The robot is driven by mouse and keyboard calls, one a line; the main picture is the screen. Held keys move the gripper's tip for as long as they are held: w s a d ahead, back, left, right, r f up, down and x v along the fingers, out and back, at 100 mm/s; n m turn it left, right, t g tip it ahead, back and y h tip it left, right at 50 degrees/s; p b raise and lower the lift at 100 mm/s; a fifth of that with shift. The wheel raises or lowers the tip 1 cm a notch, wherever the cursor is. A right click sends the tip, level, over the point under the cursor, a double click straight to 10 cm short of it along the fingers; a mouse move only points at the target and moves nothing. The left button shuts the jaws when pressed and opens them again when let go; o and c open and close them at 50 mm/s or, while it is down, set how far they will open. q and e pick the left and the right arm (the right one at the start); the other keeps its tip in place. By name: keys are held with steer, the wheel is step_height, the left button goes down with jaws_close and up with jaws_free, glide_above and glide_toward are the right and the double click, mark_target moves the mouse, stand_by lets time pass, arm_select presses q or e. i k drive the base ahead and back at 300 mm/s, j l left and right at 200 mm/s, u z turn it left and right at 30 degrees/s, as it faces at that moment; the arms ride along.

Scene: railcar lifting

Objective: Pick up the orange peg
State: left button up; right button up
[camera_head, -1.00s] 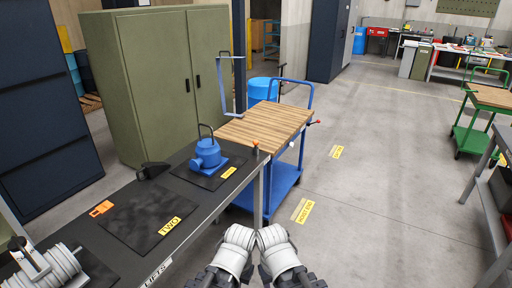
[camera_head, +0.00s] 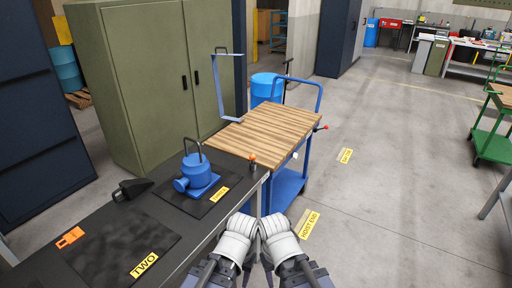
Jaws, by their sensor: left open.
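The small orange peg (camera_head: 252,161) stands upright on the dark bench, at its far right corner beside the wooden cart top. Its lower part looks dark. My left gripper (camera_head: 226,272) is at the bottom middle, open, with nothing seen in it, well short of the peg. My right gripper (camera_head: 287,272) is just right of it, also apart from the peg; its jaws are too unclear to read. Neither gripper touches the bench.
A blue pump-like part (camera_head: 196,172) with a handle sits on a dark mat left of the peg. An orange tag (camera_head: 70,237) and a black wedge-like thing (camera_head: 130,189) lie on the bench. A blue cart (camera_head: 265,130) stands against the bench end. Open floor lies right.

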mark_target(252, 157)
steer(key=i+l, duration=0.15)
steer(key=i, duration=0.25)
steer(key=i+l, duration=0.15)
steer(key=i, duration=0.3)
steer(key=i+l, duration=0.15)
steer(key=i, duration=0.25)
steer(key=i+l+u, duration=0.1)
steer(key=i, duration=0.3)
